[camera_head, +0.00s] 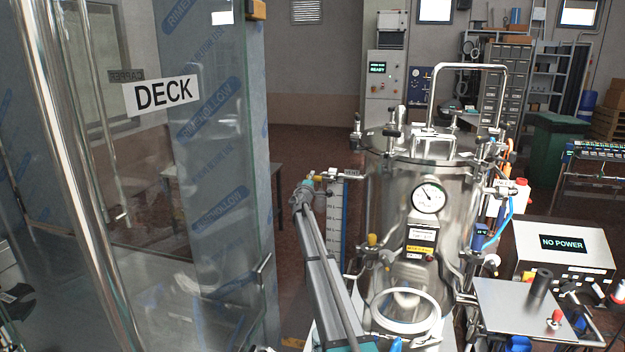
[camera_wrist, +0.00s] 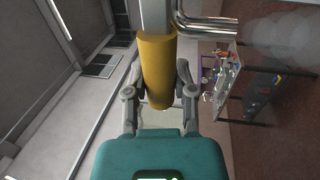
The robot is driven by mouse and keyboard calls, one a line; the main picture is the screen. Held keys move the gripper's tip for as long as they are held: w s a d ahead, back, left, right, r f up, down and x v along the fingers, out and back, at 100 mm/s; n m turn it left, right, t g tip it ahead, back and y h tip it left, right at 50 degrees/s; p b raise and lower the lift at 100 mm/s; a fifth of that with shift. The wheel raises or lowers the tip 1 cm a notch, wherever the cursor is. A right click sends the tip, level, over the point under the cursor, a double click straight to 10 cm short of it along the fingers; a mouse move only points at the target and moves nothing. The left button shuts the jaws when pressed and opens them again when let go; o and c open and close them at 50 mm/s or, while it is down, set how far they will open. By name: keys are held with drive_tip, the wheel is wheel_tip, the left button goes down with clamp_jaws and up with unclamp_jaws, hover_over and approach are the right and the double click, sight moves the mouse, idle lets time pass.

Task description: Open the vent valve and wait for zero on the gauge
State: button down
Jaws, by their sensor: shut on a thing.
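The steel pressure vessel (camera_head: 388,215) stands right of centre in the head view. Its round white gauge (camera_head: 428,198) faces me; the dark needle points to the upper left, and the figures are too small to read. A pipe with a yellow handle (camera_head: 319,177), seemingly the vent valve, sticks out from the vessel's upper left. My gripper (camera_head: 309,181) is at that handle. In the wrist view the yellow handle (camera_wrist: 157,72) sits between the fingers of my gripper (camera_wrist: 158,92), which is shut on it. I cannot tell how far the valve is turned.
A glass panel labelled DECK (camera_head: 163,93) stands close on the left. Another yellow-knobbed valve (camera_head: 372,240) is lower on the vessel. A box reading NO POWER (camera_head: 562,243) and a steel plate (camera_head: 520,305) are at the right. Floor shows behind the vessel.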

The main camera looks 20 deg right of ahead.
drive_tip(key=shift+a, duration=0.4)
drive_tip(key=c, duration=0.7)
unclamp_jaws()
drive_tip(key=shift+w+f, duration=0.1)
drive_tip(key=shift+o, duration=0.9)
drive_tip(key=shift+w+a, duration=0.1)
drive_tip(key=shift+a, duration=0.05)
drive_tip(key=shift+o, duration=0.4)
drive_tip(key=shift+d, duration=0.35)
drive_tip(key=shift+s, duration=0.2)
drive_tip(key=shift+s, duration=0.15)
